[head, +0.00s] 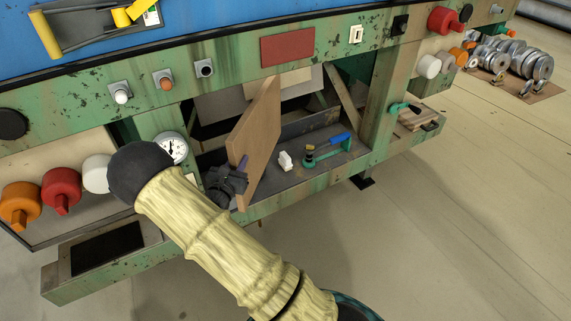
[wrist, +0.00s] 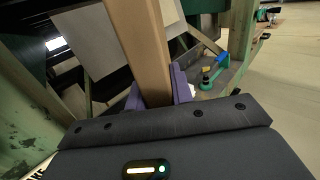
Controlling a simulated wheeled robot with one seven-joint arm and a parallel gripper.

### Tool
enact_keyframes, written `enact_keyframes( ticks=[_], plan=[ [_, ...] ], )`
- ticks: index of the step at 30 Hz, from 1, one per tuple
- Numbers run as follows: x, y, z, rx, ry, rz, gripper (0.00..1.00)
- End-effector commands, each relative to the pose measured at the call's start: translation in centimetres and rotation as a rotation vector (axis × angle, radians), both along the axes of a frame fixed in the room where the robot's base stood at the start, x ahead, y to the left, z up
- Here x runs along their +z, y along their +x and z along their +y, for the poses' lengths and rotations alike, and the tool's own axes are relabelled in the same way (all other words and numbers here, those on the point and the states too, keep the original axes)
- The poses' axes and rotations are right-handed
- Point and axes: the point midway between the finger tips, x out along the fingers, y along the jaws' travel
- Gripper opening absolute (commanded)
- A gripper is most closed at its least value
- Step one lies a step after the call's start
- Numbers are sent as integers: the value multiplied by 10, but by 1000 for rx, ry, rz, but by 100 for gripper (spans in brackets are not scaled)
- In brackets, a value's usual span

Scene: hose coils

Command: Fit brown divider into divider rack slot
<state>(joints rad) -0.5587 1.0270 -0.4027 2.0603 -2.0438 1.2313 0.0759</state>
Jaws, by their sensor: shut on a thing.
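The brown divider (head: 258,140) is a flat wooden board held upright and slightly tilted at the opening of the green bench. My gripper (head: 236,176) is shut on its lower left edge. In the wrist view the brown divider (wrist: 144,50) rises from between the purple fingers of my gripper (wrist: 158,96), seen edge-on. Pale boards (head: 284,84) stand at the back of the opening, behind the divider. I cannot make out the rack slot clearly; the divider hides part of the opening.
The bench shelf holds a small white object (head: 285,160) and a green clamp-like tool (head: 328,151) with a blue handle, right of the divider. A gauge (head: 172,148) and red, orange and white knobs line the green front. The floor in front is clear.

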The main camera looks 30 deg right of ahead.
Motion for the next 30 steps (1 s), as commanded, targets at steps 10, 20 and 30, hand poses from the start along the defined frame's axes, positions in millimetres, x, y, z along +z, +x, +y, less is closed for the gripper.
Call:
enact_keyframes(
  ticks=[10, 20, 30],
  plan=[
    [-42, 0, -1, -1, -4, -2, 0],
    [-61, 1, 1, 2, -2, -5, 0],
    [-84, 0, 1, 2, -3, -4, 0]
  ],
)
